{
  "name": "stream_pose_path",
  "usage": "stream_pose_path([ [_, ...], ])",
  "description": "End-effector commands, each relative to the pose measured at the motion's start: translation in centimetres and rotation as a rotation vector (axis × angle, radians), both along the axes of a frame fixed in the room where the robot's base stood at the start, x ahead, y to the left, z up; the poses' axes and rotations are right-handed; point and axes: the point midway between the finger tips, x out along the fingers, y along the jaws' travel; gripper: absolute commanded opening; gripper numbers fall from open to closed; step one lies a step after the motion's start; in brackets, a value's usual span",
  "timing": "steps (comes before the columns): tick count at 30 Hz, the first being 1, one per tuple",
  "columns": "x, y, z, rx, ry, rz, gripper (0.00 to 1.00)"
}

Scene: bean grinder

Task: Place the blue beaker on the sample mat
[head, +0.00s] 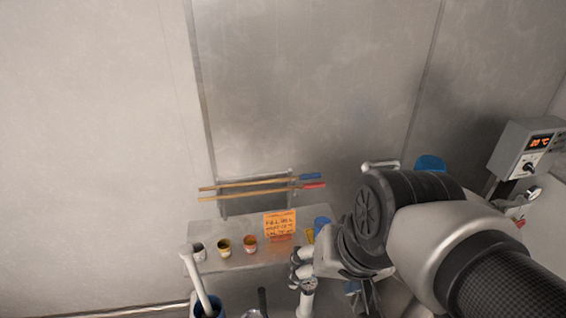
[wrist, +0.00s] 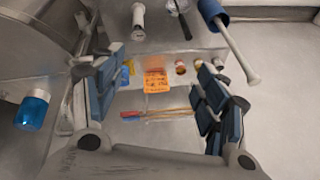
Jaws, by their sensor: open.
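Several blue things are in view, and I cannot tell for sure which is the beaker. A glossy blue vessel (wrist: 32,110) with a pale end is at the left of the wrist view, outside my fingers; a blue top (head: 430,162) shows behind my arm in the head view. A smaller blue object (head: 322,222) stands on the bench beside the orange card; it also shows in the wrist view (wrist: 122,76). My gripper (wrist: 160,98) is open and empty, its fingers wide apart over the bench. I cannot make out the sample mat.
The orange card (head: 280,223) stands on the bench (head: 225,264) near several small cups (head: 224,246). Two sticks (head: 250,188) lie behind. A dark blue container (head: 207,307) with a pale rod stands at the front. A display box (head: 525,147) is at right. My arm hides the right side.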

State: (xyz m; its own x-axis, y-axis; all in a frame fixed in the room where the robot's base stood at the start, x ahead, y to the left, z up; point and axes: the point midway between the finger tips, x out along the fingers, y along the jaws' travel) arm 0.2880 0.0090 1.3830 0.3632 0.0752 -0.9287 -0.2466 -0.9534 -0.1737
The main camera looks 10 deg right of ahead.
Motion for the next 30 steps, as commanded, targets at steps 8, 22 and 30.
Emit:
stream_pose_path([
  [8,-4.8,-0.9,-0.6,-0.177,-0.046,0.234,0.67],
  [22,-4.9,-1.0,-1.6,-0.186,-0.046,0.246,0.67],
  [30,-4.9,-1.0,-7.5,-0.184,-0.046,0.244,0.67],
])
